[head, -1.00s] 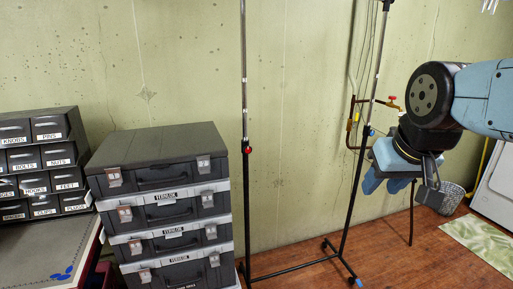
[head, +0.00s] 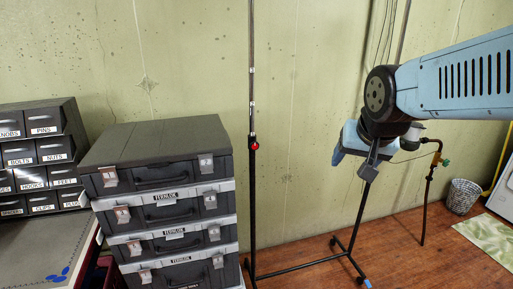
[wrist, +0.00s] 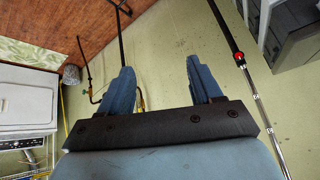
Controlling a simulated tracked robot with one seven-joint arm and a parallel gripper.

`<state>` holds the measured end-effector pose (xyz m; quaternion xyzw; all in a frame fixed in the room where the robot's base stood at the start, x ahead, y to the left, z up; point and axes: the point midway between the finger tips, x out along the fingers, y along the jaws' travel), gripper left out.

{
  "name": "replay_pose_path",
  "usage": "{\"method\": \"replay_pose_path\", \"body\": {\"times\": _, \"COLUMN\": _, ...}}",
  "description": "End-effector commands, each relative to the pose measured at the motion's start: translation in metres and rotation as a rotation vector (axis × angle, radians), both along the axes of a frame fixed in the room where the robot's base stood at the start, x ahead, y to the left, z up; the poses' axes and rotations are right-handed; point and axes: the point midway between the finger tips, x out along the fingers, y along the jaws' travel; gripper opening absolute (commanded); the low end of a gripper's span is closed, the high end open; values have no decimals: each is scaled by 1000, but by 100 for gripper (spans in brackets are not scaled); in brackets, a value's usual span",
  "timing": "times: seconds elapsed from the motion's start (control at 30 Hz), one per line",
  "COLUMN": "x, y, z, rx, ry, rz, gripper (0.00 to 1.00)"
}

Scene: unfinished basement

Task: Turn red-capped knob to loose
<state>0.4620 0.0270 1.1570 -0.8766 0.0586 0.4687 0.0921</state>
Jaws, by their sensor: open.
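The red-capped knob (head: 254,146) is on the left upright post (head: 252,190) of a wheeled stand, where the black lower tube meets the shiny upper tube. In the wrist view the red cap (wrist: 239,57) shows to the right of my fingers. My gripper (head: 338,155) is to the right of the knob in the head view, clear of it. How tight the knob is cannot be told.
A stack of dark cases (head: 165,158) stands just left of the post. Labelled drawers (head: 36,150) are at far left. The stand's second post (head: 357,215) is behind my arm. Pipework (head: 431,175) and a wire basket (head: 462,196) are at right. Bare wall lies between knob and gripper.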

Motion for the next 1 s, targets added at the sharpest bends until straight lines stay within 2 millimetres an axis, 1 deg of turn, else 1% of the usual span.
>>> {"method": "replay_pose_path", "body": {"times": 0.03, "x": 17, "y": 5, "z": -9, "rx": 28, "ry": -13, "rz": -43, "gripper": 64}}
{"method": "replay_pose_path", "body": {"times": 0.2, "x": 69, "y": 26, "z": -32, "rx": 161, "ry": -91, "rz": -186, "gripper": 64}}
{"method": "replay_pose_path", "body": {"times": 0.3, "x": 95, "y": 40, "z": -48, "rx": 258, "ry": -130, "rz": -263, "gripper": 64}}
{"method": "replay_pose_path", "body": {"times": 0.5, "x": 141, "y": 69, "z": -80, "rx": 489, "ry": -188, "rz": -409, "gripper": 64}}
{"method": "replay_pose_path", "body": {"times": 0.7, "x": 176, "y": 100, "z": -111, "rx": 767, "ry": -213, "rz": -554, "gripper": 64}}
{"method": "replay_pose_path", "body": {"times": 0.8, "x": 189, "y": 115, "z": -125, "rx": 920, "ry": -211, "rz": -630, "gripper": 64}}
{"method": "replay_pose_path", "body": {"times": 1.0, "x": 209, "y": 142, "z": -147, "rx": 1254, "ry": -177, "rz": -785, "gripper": 64}}
